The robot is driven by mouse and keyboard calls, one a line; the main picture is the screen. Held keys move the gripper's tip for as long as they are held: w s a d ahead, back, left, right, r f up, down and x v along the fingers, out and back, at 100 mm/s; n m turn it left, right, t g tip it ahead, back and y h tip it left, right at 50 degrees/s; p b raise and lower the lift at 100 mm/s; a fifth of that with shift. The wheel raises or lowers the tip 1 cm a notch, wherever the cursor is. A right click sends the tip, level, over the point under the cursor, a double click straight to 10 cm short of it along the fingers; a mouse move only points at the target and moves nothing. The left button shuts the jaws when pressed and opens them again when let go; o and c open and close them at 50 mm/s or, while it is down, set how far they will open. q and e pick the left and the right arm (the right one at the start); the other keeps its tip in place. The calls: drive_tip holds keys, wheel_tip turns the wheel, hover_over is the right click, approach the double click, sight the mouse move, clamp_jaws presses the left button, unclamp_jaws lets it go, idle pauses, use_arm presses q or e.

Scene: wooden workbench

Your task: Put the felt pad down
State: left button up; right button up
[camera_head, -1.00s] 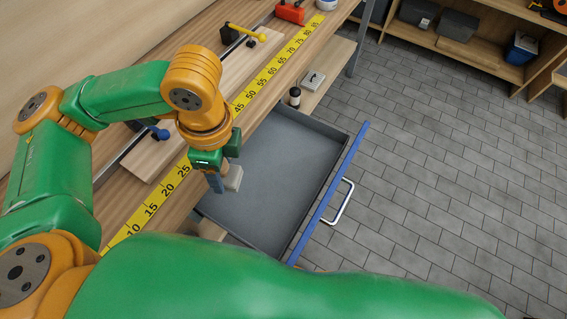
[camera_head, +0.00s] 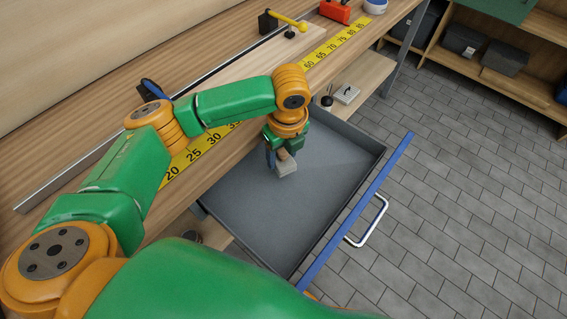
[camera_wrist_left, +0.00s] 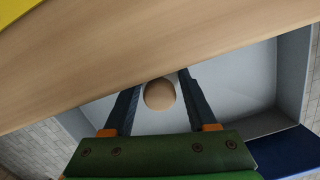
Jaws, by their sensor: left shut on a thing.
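My left gripper (camera_head: 277,157) reaches down over the open grey drawer (camera_head: 245,208) from its bench side. It is shut on the felt pad (camera_head: 287,167), a small pale block with a brownish top. In the left wrist view a round wooden knob (camera_wrist_left: 159,95), which looks like the pad's handle, sits between the two dark fingers (camera_wrist_left: 158,90). The pad's underside is hidden, and I cannot tell whether it touches the drawer floor. My right gripper is not in view.
The drawer has a blue front (camera_head: 352,220) with a pale handle (camera_head: 369,222) and looks empty apart from the pad. The wooden bench edge with a yellow ruler (camera_head: 205,142) runs beside it. Another small pale block (camera_head: 346,94) lies on the lower shelf.

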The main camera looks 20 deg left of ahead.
sight(283, 162)
use_arm(q)
drive_tip(key=f, duration=0.3)
drive_tip(key=shift+w+f+b, duration=0.25)
drive_tip(key=shift+f+b, duration=0.1)
drive_tip(key=shift+f, duration=0.05)
drive_tip(key=shift+f, duration=0.1)
drive_tip(key=o, duration=1.4)
drive_tip(key=r, duration=0.4)
drive_tip(key=r+p, duration=0.1)
drive_tip(key=r, duration=0.3)
drive_tip(key=s+d+r+p, duration=0.1)
drive_tip(key=r, duration=0.3)
drive_tip(key=shift+d+r, duration=0.1)
drive_tip(key=shift+r, duration=0.05)
